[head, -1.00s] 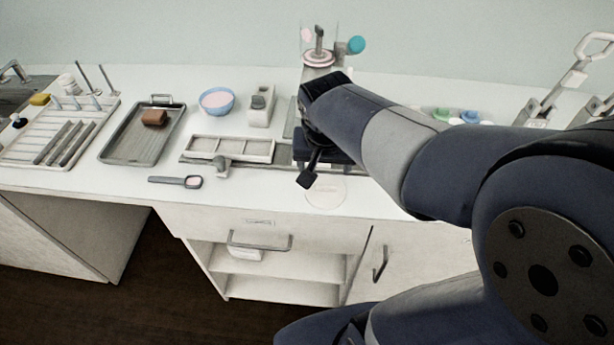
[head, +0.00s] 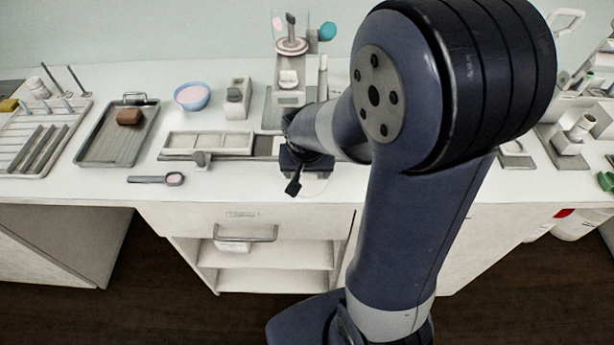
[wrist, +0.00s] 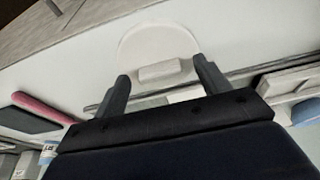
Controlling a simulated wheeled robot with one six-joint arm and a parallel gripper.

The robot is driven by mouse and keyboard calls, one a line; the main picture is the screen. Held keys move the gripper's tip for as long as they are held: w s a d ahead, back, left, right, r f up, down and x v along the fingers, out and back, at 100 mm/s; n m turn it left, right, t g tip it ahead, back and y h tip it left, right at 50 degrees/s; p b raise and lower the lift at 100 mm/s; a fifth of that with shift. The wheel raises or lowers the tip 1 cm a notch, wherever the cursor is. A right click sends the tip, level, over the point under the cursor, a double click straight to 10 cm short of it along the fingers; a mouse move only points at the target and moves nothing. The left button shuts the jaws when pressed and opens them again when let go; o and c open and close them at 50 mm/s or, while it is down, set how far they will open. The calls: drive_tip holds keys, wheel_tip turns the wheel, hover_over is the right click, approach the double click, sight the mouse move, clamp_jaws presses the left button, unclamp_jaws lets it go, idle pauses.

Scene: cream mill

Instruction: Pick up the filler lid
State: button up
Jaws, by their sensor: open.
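A round white disc with a raised pale bar across it, which looks like the filler lid (wrist: 158,38), lies on the counter in the wrist view. My gripper (wrist: 160,70) is open, with one finger on each side of the bar and nothing clearly held. Whether the fingers touch the bar cannot be told. In the head view my gripper (head: 296,172) hangs low over the counter's front part, and only the pale edge of the lid (head: 312,187) shows beneath it. My arm hides the rest.
The filler stand (head: 291,46) with a teal knob is behind my gripper. A blue bowl (head: 192,97) and metal tray (head: 105,150) stand further left. The counter's front edge is close.

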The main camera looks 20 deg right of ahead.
drive_tip(key=shift+c, duration=0.3)
drive_tip(key=c, duration=1)
